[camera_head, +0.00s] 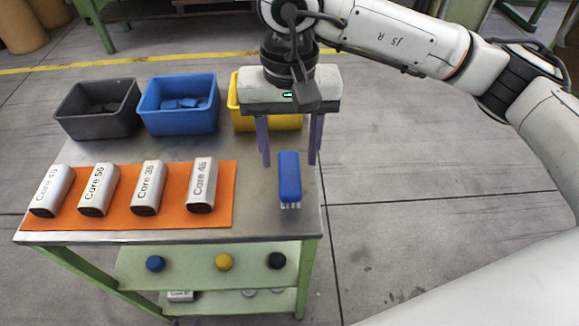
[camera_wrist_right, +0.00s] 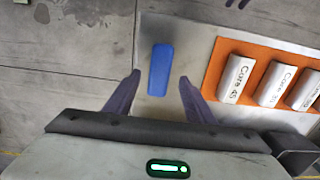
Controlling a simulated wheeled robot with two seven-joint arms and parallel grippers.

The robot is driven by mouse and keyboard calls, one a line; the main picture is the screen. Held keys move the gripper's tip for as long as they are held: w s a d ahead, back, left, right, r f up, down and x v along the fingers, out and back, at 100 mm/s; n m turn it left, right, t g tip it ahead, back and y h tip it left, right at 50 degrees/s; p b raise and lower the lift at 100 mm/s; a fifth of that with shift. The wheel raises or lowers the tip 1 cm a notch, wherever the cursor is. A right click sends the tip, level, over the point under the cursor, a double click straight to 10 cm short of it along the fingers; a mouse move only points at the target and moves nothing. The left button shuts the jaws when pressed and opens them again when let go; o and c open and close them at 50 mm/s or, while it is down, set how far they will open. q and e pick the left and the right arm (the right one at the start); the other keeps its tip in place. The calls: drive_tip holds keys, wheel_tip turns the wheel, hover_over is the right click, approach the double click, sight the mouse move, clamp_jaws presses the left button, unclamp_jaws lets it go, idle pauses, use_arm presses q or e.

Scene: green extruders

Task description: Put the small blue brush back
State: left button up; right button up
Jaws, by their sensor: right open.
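The small blue brush (camera_head: 290,176) stands at the right end of the metal table top, with pale bristles at its lower end. In the right wrist view the brush (camera_wrist_right: 160,70) is a blue oblong, partly between the fingertips in the picture. My right gripper (camera_head: 289,163) points down with its two purple fingers apart and empty. It appears above and just behind the brush, and I see no contact. In the wrist view the right gripper (camera_wrist_right: 159,76) shows a finger on each side of the brush's near end.
A grey bin (camera_head: 70,124), a blue bin (camera_head: 165,123) with blue pieces and a yellow bin (camera_head: 235,110) stand behind. Several silver "Core" blocks (camera_head: 147,187) lie on an orange mat (camera_head: 175,217). The lower shelf (camera_head: 190,262) holds blue, yellow and black round things.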

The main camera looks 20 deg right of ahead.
sight(289, 172)
wheel_tip(289, 172, up, 6)
